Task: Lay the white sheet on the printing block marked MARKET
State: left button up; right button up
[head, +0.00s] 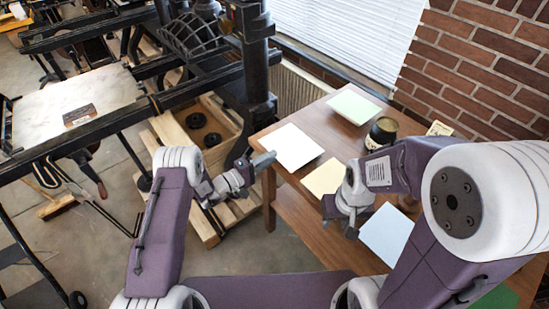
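The white sheet (293,148) lies at the left edge of the wooden table. My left gripper (264,161) is at the sheet's left edge; I cannot tell whether its fingers are apart or touch the sheet. A small dark block (79,115) with a brownish face sits on the pale press bed (58,122) at the left; its lettering is too small to read. My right gripper (341,219) is over the table's front, between the cream sheet (324,178) and the pale blue sheet (386,236). Its fingers are too unclear to tell open from shut.
A pale green sheet (353,106) and a dark jar (381,133) stand further back on the table (317,116). A black press column (257,70) and rails rise between table and bed. A wooden crate (205,135) is on the floor. A brick wall bounds the right.

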pick_arm(q)
jog(key=shift+x, duration=0.8)
jog(key=shift+c, duration=0.5)
jog(key=shift+a, duration=0.1)
grip_shut()
notch_tip(320, 180, up, 3)
jog(key=shift+r+p, duration=0.1)
jog(key=shift+p, duration=0.55)
